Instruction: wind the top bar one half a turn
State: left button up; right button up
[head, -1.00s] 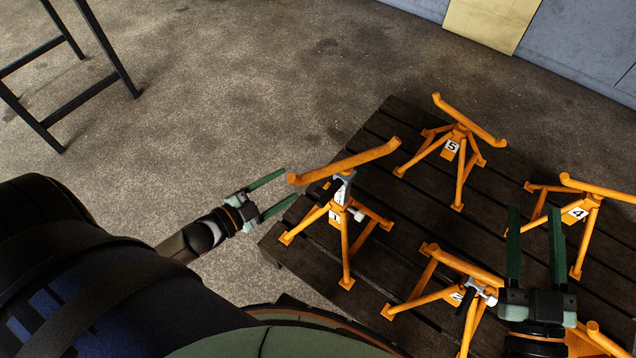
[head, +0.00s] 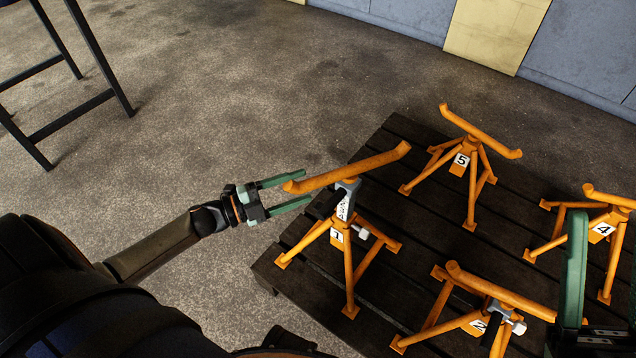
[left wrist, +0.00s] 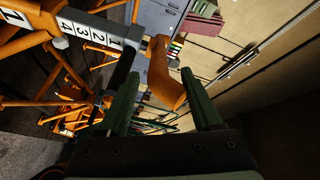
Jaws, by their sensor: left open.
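Stand 1 (head: 337,235) is an orange tripod at the pallet's near left corner. Its orange top bar (head: 350,168) lies across a grey post with a marked scale, which shows numbers in the left wrist view (left wrist: 95,36). My left gripper (head: 305,187) is open at the bar's left end. In the left wrist view the bar's upturned end (left wrist: 165,85) shows between the two spread green fingers, which do not close on it. My right gripper (head: 604,255) is at the lower right edge, partly cut off, its fingers apart.
Stand 2 (head: 470,318), stand 4 (head: 598,230) and stand 5 (head: 461,160) share the dark slatted pallet (head: 395,130). Stand 2 is close to my right gripper. A dark metal frame (head: 100,60) stands at upper left. The floor left of the pallet is clear.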

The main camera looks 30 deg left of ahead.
aim_at(318, 181)
pick_arm(q)
jog(key=b+x, duration=0.1)
jog(key=x, duration=0.4)
jog(key=shift+w+d, duration=0.1)
grip_shut()
dwell(0.4)
dwell(0.9)
